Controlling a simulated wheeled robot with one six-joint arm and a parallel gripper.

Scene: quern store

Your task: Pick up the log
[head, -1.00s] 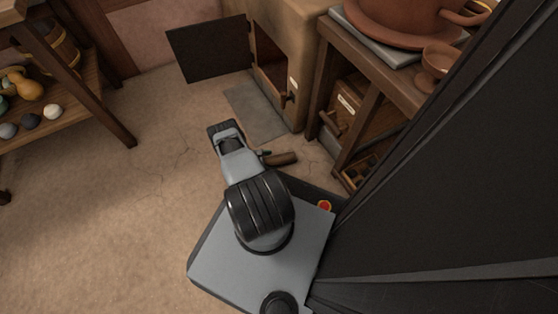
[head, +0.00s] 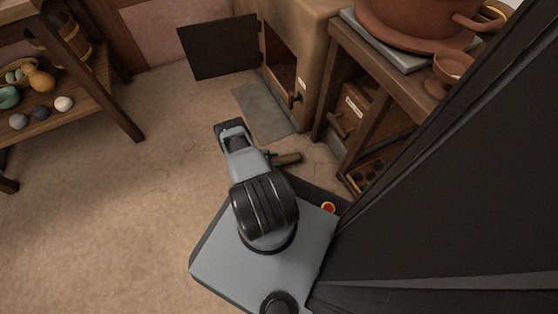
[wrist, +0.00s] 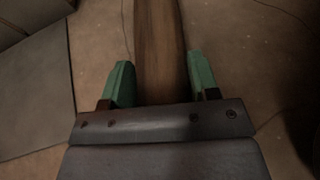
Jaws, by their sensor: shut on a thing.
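The log (wrist: 158,45) is a brown wooden piece. In the wrist view it runs lengthwise between the two green fingers of my gripper (wrist: 161,76), and its far end leaves the top edge. My gripper is shut on it. In the head view the log (head: 288,158) shows as a short brown piece beside my arm, near the floor in front of the stove. My arm hides much of the gripper and part of the log there.
A stove (head: 300,40) with its dark door (head: 218,52) swung open stands ahead, a grey slab (head: 264,112) on the floor before it. A wooden bench (head: 385,85) with pots is close on the right. A shelf (head: 85,108) stands left. The floor (head: 110,200) at left is clear.

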